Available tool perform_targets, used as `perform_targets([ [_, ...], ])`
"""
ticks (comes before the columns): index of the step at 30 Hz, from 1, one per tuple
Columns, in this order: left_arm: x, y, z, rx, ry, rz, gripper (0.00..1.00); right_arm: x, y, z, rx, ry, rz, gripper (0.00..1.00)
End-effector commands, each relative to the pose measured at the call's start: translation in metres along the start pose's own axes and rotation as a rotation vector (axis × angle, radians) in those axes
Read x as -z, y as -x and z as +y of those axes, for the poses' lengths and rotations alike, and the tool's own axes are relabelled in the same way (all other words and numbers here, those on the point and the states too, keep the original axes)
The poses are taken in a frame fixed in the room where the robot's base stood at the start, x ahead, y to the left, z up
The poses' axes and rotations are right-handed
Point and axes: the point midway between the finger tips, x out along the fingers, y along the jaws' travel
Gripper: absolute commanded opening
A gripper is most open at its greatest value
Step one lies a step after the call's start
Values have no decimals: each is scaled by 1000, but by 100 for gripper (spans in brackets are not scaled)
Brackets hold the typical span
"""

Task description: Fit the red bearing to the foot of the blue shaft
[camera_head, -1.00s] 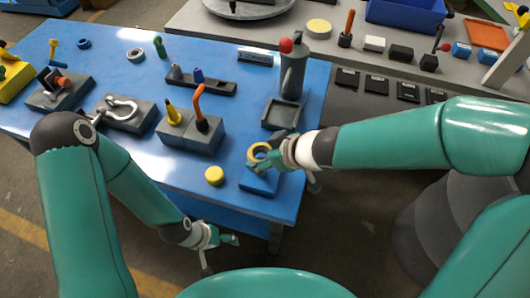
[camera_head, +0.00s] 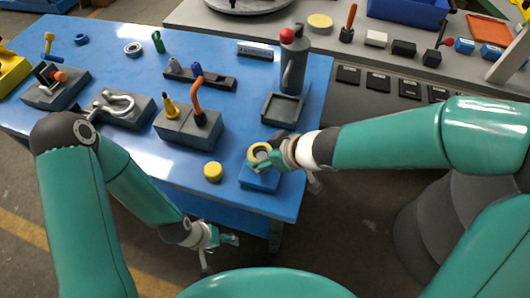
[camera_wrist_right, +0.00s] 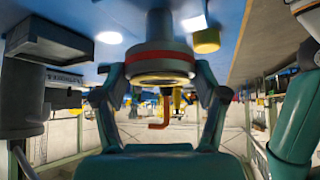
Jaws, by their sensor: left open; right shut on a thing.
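My right gripper (camera_head: 262,155) is shut on a round part at the blue block (camera_head: 262,181) near the table's front right corner. In the right wrist view, this part shows a red band (camera_wrist_right: 160,56), which I take for the red bearing. In the head view only a yellowish ring top shows. A short blue peg (camera_head: 196,69), perhaps the blue shaft, stands in a dark rail (camera_head: 215,82); its foot is hidden. My left gripper (camera_head: 228,240) is open and empty, off the table's front edge.
A yellow puck (camera_head: 212,172) lies left of the blue block. A grey block (camera_head: 188,132) with an orange bent lever (camera_head: 196,92) stands farther left. A grey cylinder with a red ball (camera_head: 287,36) stands behind my right gripper. Bare table lies around the puck.

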Motion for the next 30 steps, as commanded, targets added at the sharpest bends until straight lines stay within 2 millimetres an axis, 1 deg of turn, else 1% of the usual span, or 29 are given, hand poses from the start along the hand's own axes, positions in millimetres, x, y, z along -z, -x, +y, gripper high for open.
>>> perform_targets([
  [30, 0, -24, -9, 0, 0, 0, 74, -17, -20, 0, 0, 0, 2, 14],
])
